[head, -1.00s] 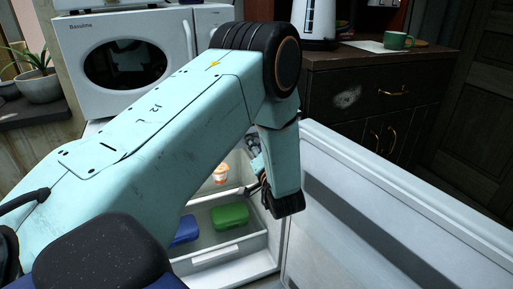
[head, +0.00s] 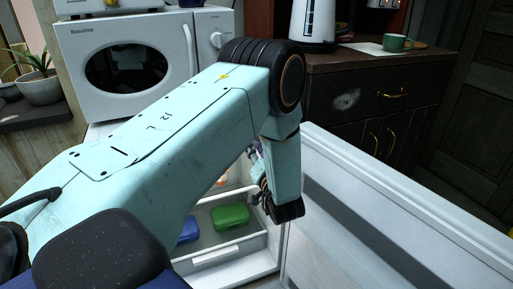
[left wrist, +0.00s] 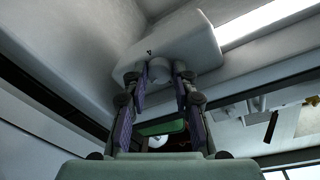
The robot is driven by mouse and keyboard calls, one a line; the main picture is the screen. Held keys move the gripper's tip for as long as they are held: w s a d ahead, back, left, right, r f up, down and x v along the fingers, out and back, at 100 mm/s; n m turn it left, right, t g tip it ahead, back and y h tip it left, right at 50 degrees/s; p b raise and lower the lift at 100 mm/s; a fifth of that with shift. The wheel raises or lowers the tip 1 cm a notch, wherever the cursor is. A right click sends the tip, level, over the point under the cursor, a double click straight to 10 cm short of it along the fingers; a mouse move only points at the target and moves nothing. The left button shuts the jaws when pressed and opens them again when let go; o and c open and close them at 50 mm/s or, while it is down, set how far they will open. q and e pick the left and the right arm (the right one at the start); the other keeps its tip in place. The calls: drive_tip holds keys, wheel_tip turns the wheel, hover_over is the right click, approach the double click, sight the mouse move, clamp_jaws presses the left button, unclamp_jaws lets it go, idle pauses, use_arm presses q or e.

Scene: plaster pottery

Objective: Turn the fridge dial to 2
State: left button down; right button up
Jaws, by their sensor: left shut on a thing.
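The fridge dial (left wrist: 159,71) is a round pale knob under a white housing inside the fridge, seen in the left wrist view. A small dark mark shows on the housing (left wrist: 196,47) just above it; I cannot read the number. My left gripper (left wrist: 157,78) has its two fingers on either side of the dial and is shut on it. In the head view the left gripper (head: 261,181) is inside the fridge opening, partly hidden by my forearm, and the dial is hidden. My right gripper is not in view.
The fridge door (head: 375,225) stands open to the right of my arm. A green box (head: 230,217) and a blue box (head: 189,231) lie in a fridge compartment below. A microwave (head: 145,65) stands behind my arm. A dark cabinet (head: 360,110) is at the back right.

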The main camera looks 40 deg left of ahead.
use_arm(q)
drive_tip(key=shift+n, duration=0.4)
drive_tip(key=c, duration=1.3)
unclamp_jaws()
drive_tip(key=shift+c, duration=0.2)
drive_tip(key=v, duration=1.2)
drive_tip(key=shift+s+f, duration=0.1)
drive_tip(key=shift+f, duration=0.05)
